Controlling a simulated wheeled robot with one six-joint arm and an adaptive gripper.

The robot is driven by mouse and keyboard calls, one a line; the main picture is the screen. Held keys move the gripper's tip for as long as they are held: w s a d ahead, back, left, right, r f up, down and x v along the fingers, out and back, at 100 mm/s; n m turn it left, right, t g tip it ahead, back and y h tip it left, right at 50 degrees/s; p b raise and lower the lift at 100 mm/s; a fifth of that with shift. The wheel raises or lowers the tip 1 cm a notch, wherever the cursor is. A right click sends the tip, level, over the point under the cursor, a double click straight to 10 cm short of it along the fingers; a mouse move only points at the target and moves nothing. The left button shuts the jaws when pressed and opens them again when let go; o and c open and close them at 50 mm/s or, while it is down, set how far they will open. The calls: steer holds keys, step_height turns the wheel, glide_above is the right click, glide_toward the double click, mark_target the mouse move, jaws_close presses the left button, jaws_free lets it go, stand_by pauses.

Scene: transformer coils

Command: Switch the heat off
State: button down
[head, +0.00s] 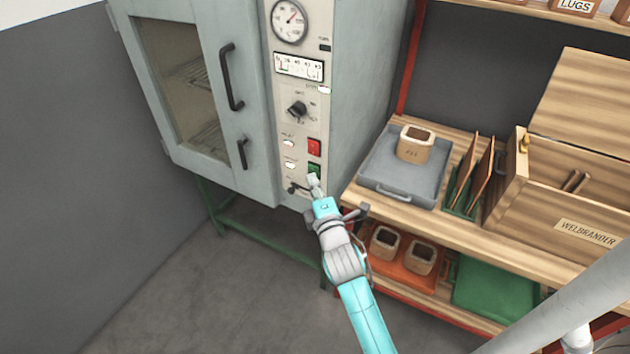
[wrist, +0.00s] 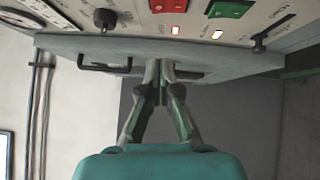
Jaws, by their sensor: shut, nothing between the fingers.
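The grey oven (head: 355,100) has a tall control panel (head: 280,120) to the right of its closed door. On the panel are a black rotary knob (head: 297,109), a red button (head: 314,147), a green button (head: 313,169) and a small black lever (head: 297,187) at the bottom. The wrist view shows the red button (wrist: 168,5), green button (wrist: 230,8) and knob (wrist: 105,18) along its top edge. My gripper (head: 315,182) is shut and empty, just below the green button in the head view. I cannot tell whether it touches the panel.
A round gauge (head: 290,21) and a display (head: 299,67) sit higher on the panel. Door handles (head: 231,77) stick out at left. A wooden bench (head: 400,209) with a grey tray (head: 392,192) stands at right. Floor (head: 200,300) at lower left is clear.

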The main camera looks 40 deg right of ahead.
mark_target(309, 144)
steer(key=shift+w+d+r, duration=0.2)
steer(key=shift+w+d, duration=0.95)
steer(key=shift+w, duration=0.2)
steer(key=shift+w+d+r, duration=0.15)
steer(key=shift+w+d, duration=0.95)
steer(key=shift+w, duration=0.25)
steer(key=shift+w+d+r, duration=0.2)
steer(key=shift+w+d, duration=0.95)
steer(key=shift+w, duration=0.2)
steer(key=shift+d+r, duration=0.1)
steer(key=shift+d, duration=0.05)
